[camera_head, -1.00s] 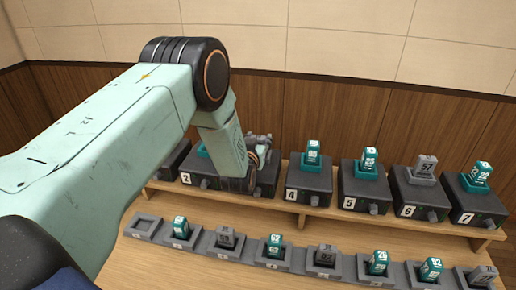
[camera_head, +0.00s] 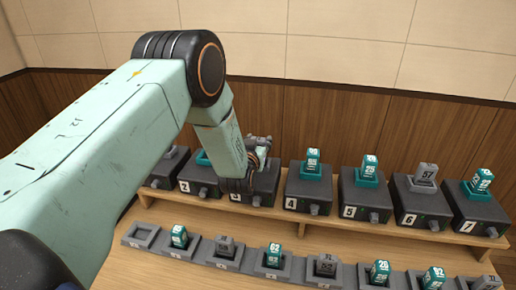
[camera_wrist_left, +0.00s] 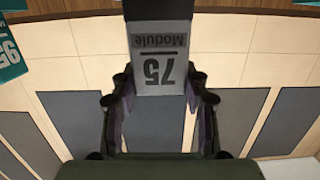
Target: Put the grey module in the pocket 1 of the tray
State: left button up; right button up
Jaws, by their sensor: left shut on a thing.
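My left gripper (camera_head: 258,148) is above box 3 in the head view, largely hidden behind my own forearm. In the left wrist view the gripper (camera_wrist_left: 160,88) is shut on a grey module (camera_wrist_left: 160,62) marked "75 Module", seen upside down between the fingers. A dark part (camera_wrist_left: 159,10) adjoins the module's far end; I cannot tell whether it is the module's body or a socket. The tray (camera_head: 122,242) is a row of grey pockets along the front. Its leftmost pocket (camera_head: 143,234) is empty; the pocket labels are too small to read. My right gripper is out of view.
Dark numbered boxes stand on the raised wooden shelf (camera_head: 335,214), including box 4 (camera_head: 303,203), box 5 (camera_head: 362,207) and box 6 (camera_head: 415,218), each topped by a module. Other tray pockets hold teal (camera_head: 274,253) and grey modules (camera_head: 225,244). The air above the tray is open.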

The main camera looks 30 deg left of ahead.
pick_arm(q)
notch_tip(320, 180, up, 8)
jog(key=shift+f, duration=0.1)
